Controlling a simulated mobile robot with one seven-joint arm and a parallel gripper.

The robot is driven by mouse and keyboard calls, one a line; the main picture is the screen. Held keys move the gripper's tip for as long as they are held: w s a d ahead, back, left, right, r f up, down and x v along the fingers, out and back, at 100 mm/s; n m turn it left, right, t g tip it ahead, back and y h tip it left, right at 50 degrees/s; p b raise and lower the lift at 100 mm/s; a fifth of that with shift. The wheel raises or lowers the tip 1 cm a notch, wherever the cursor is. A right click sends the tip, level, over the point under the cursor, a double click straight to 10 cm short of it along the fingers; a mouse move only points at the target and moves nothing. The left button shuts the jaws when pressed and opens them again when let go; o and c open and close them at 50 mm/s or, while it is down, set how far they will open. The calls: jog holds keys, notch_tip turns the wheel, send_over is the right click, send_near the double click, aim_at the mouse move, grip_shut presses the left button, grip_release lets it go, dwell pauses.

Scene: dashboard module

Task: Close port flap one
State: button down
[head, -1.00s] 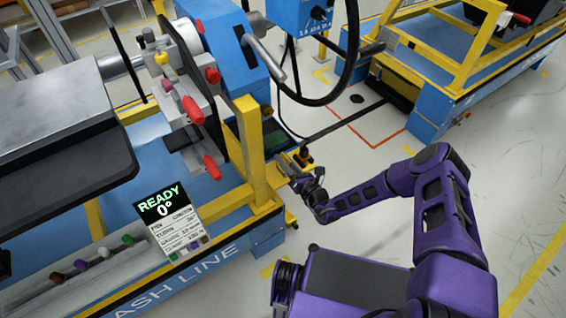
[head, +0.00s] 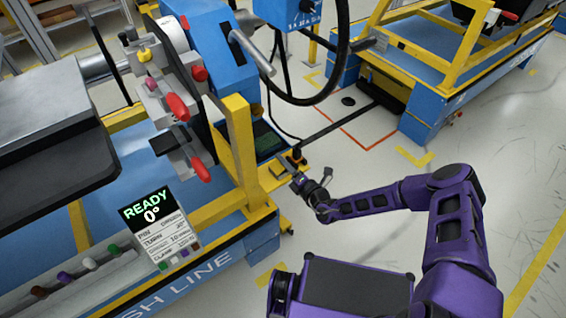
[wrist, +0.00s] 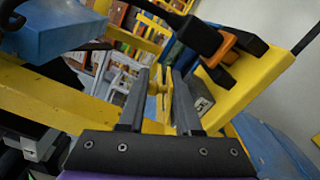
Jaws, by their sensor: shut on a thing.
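My gripper (head: 296,174) is at the yellow frame of the blue bench, just right of its upright post and below a small black-and-orange part (head: 297,156). In the wrist view my gripper (wrist: 165,72) has its two grey fingers on either side of a narrow yellow piece (wrist: 163,98). It is shut on this piece. I cannot tell whether the piece belongs to port flap one, and no flap is clearly recognisable. The black-and-orange part (wrist: 224,46) shows close by, upper right of the fingers.
The blue bench (head: 262,236) with its yellow post (head: 238,150) stands left of my arm. Red-handled clamps (head: 178,107) and a sign reading READY 0° (head: 158,226) are on it. Another blue-yellow cart (head: 425,128) stands at the back right. The floor at right is clear.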

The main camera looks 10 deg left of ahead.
jog(key=shift+s+a, duration=0.1)
dwell(0.3)
jog(key=c, duration=0.8)
grip_release()
jog(key=shift+o, duration=0.6)
